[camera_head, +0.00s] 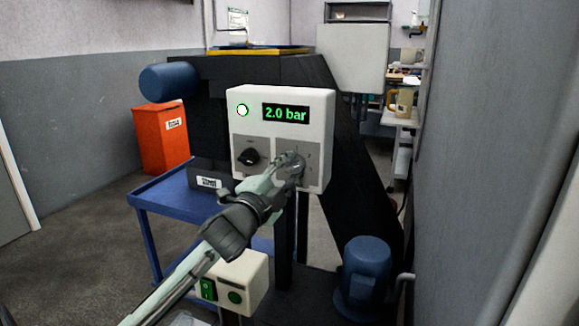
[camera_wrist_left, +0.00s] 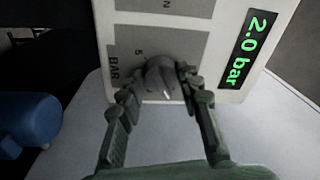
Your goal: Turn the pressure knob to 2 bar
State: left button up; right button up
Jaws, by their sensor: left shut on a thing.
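The white control box (camera_head: 316,110) has a green display (camera_head: 286,114) reading "2.0 bar" and a lit green lamp (camera_head: 243,110). A black switch (camera_head: 250,158) sits on its left grey plate. My left gripper (camera_head: 290,165) is at the right grey plate and hides most of the knob there in the head view. In the left wrist view the grey pressure knob (camera_wrist_left: 161,80) shows between the two fingers of my left gripper (camera_wrist_left: 155,88), which is shut on it. The plate beside it is marked "BAR". My right gripper is not in view.
A blue cart (camera_head: 170,200) stands left of the box, with an orange bin (camera_head: 161,139) behind it. A smaller white box (camera_head: 238,282) with a green switch and a blue motor (camera_head: 366,272) are below. A grey wall (camera_head: 500,120) bounds the right side.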

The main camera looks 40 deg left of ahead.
pick_arm(q)
jog(key=shift+n, duration=0.5)
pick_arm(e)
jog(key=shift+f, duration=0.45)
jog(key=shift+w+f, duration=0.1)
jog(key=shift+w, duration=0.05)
pick_arm(q)
jog(key=o, duration=1)
jog(key=shift+o, duration=0.8)
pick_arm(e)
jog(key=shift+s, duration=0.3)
